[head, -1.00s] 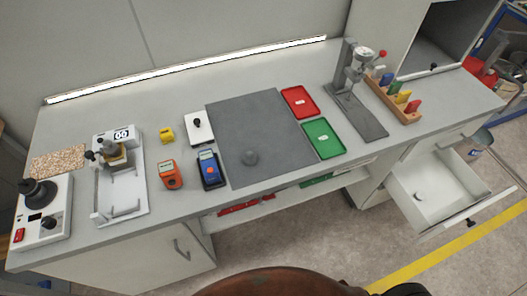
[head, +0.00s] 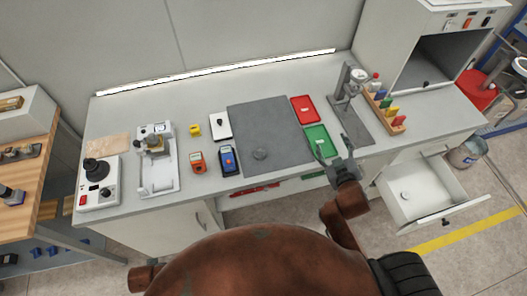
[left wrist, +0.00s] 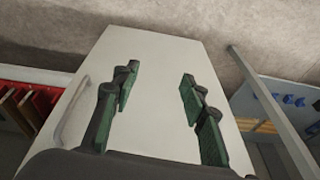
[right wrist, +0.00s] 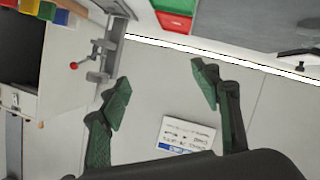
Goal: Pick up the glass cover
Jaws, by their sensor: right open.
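My left gripper (left wrist: 158,75) is open and empty, facing a pale cabinet panel. It is not seen in the head view.
Red (head: 305,109) and green (head: 317,140) trays lie right of the mat. A grey press stand (head: 348,100) and a wooden rack (head: 385,112) stand farther right. Orange (head: 198,162) and blue (head: 229,160) meters lie left. An open drawer (head: 415,190) juts out at right.

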